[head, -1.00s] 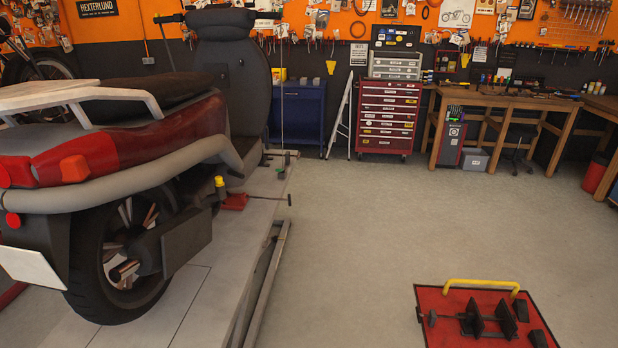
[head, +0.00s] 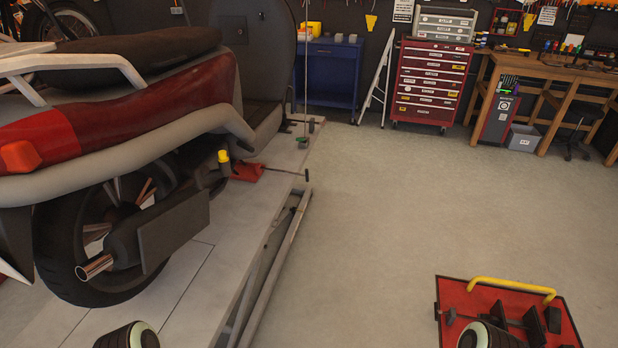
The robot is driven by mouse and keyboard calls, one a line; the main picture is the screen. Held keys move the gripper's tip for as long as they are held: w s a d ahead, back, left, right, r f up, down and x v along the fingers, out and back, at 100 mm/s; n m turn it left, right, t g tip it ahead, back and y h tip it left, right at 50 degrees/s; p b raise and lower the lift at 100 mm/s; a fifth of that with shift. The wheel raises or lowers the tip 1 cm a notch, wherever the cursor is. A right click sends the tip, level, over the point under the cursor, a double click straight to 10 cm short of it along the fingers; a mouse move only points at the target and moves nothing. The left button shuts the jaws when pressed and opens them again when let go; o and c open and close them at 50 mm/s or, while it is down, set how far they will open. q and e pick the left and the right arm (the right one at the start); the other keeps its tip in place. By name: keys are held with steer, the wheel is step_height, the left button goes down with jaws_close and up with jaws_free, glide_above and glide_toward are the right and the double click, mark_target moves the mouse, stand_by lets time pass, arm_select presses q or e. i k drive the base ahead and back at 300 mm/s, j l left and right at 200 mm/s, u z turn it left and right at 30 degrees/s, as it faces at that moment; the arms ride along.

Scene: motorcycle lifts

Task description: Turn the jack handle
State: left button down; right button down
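A small red jack (head: 248,171) sits on the grey lift platform (head: 200,262), beside the scooter (head: 140,115). A thin dark handle rod (head: 287,174) sticks out from it to the right, ending in a small dark crosspiece at the platform's edge. A yellow-capped post (head: 224,162) stands just left of the red body. The scooter's body and rear part hide some of the area behind the jack. Neither gripper shows. Only two rounded dark parts of my own arms, with pale rings, show at the bottom edge, well below and apart from the jack.
A red board with a yellow handle (head: 512,287) and black fittings lies on the floor at lower right. The floor (head: 390,200) between it and the lift is clear. A blue cabinet (head: 332,72), a red tool chest (head: 430,85) and a workbench (head: 550,75) stand at the back.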

mark_target(306, 175)
steer(key=u, duration=0.3)
steer(key=i+l+u, duration=0.85)
steer(key=l, duration=0.25)
steer(key=i+l, duration=0.1)
steer(key=l, duration=0.25)
steer(key=i+l+u, duration=0.15)
steer(key=l, duration=0.2)
steer(key=i+l, duration=0.15)
steer(key=l, duration=0.25)
steer(key=i+l, duration=0.15)
steer(key=l, duration=0.2)
steer(key=i+l, duration=0.1)
steer(key=l, duration=0.3)
steer(key=i+l, duration=0.15)
steer(key=l, duration=0.2)
steer(key=i+l, duration=0.15)
steer(key=l, duration=0.25)
steer(key=i+l, duration=0.15)
steer(key=l, duration=0.2)
steer(key=i+l, duration=0.15)
steer(key=l, duration=0.25)
steer(key=u, duration=0.05)
